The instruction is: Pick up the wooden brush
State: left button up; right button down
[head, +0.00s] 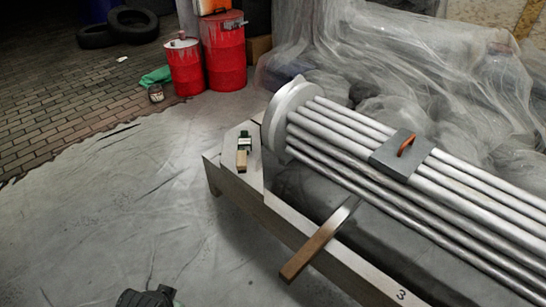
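A small object with a pale wooden lower end and a dark green and black upper part, which looks like the wooden brush (243,152), lies on the near left corner of a pale wooden frame (256,196). Its bristles are too small to make out. A dark part that looks like my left gripper (147,298) shows at the bottom edge, left of the middle, well apart from the brush. Its fingers cannot be made out. My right gripper is not in view.
A tool with a brown handle (308,252) juts over the frame's near edge. Red drums (224,55) and tyres (133,23) stand behind. The sheeted floor (110,215) at left is clear.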

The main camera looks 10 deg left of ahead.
aim_at(241, 155)
jog(key=j+z, duration=0.15)
jog(key=z, duration=0.2)
jog(key=j+z, duration=0.15)
jog(key=z, duration=0.2)
jog(key=j+z, duration=0.15)
jog(key=z, duration=0.2)
jog(key=j+z, duration=0.3)
jog(key=j, duration=0.25)
jog(key=k+j+z, duration=0.1)
jog(key=j+z, duration=0.2)
jog(key=j, duration=0.25)
